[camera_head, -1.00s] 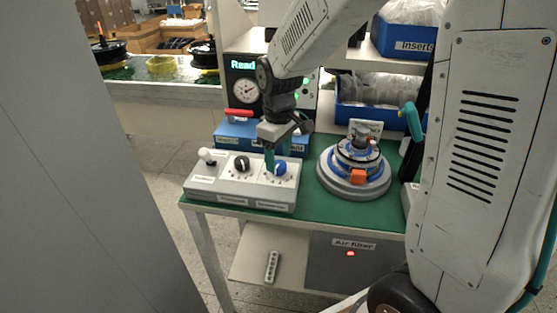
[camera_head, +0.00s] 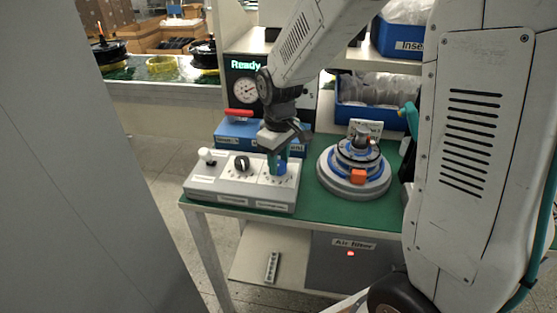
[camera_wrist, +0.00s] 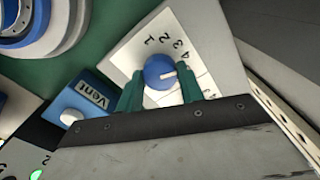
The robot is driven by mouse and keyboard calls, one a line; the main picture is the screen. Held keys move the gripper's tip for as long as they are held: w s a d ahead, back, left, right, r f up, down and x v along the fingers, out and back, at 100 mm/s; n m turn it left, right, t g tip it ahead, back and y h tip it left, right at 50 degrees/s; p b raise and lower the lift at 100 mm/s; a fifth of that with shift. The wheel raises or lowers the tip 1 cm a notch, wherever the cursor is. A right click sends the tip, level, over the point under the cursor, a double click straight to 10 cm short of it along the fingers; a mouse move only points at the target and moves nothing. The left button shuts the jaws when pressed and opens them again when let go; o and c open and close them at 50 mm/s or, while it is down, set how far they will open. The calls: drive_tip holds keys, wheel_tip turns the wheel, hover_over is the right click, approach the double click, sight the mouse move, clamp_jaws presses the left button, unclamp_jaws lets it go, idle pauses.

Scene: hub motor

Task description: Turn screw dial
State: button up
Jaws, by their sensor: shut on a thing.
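The screw dial is a blue round knob (camera_wrist: 160,72) with a pale pointer line, on a white plate numbered 1 to 5 in the wrist view. Its pointer is turned toward the right side of that picture, near the higher numbers. My gripper (camera_wrist: 161,90) has its two green fingers on either side of the knob, shut on it. In the head view my gripper (camera_head: 277,162) reaches down onto the blue knob at the right end of the grey control box (camera_head: 215,193). The fingers partly hide the knob there.
A black dial (camera_head: 241,164) and a white lever (camera_head: 207,156) share the box. The round grey-and-blue motor fixture (camera_head: 340,188) stands close on the right. A blue box with a red handle (camera_head: 238,113) is behind. A screen (camera_head: 246,66) reads "Ready".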

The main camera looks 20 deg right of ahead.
sight(279, 164)
drive_tip(key=shift+m, duration=2.7)
drive_tip(key=o, duration=1)
drive_tip(key=shift+r, duration=0.1)
wheel_tip(279, 164, up, 8)
drive_tip(key=shift+f, duration=0.15)
